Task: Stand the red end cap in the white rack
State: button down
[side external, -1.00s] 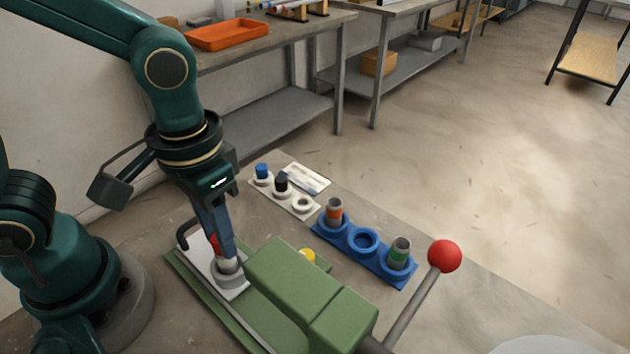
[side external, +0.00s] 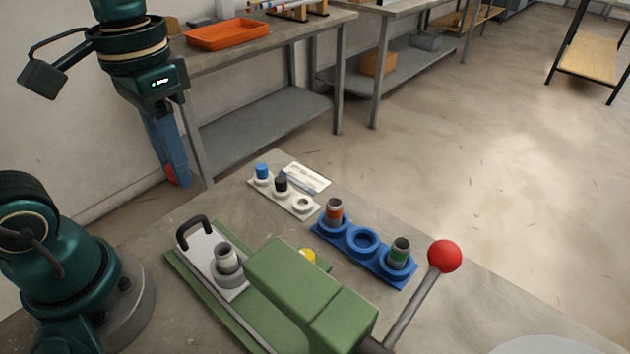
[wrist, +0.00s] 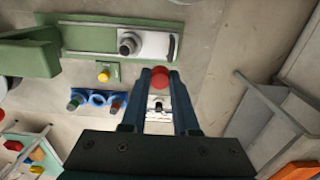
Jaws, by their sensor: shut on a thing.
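My gripper (side external: 176,182) is shut on the red end cap (side external: 170,173), held high above the bench level. In the wrist view the round red cap (wrist: 160,77) sits between the two fingertips (wrist: 160,84). The white rack (side external: 267,191) lies on the bench, to the right of and below the gripper in the side view. It holds a blue cap (side external: 262,170) and a black cap (side external: 281,182); its ring nearest the blue rack (side external: 352,240) is empty. In the wrist view the white rack (wrist: 158,113) shows between the fingers, partly hidden.
A grey tube (side external: 228,260) stands on the white slide (side external: 200,246) of the green press (side external: 310,290). The press has a red-knobbed lever (side external: 444,256) and a yellow button (side external: 307,255). The blue rack holds two tubes around an empty middle ring. A white card (side external: 306,178) lies beside the white rack.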

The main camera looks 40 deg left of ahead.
jog(key=a+r, duration=0.5)
dwell(0.5)
jog(key=shift+a, duration=0.1)
jog(key=shift+w, duration=0.1)
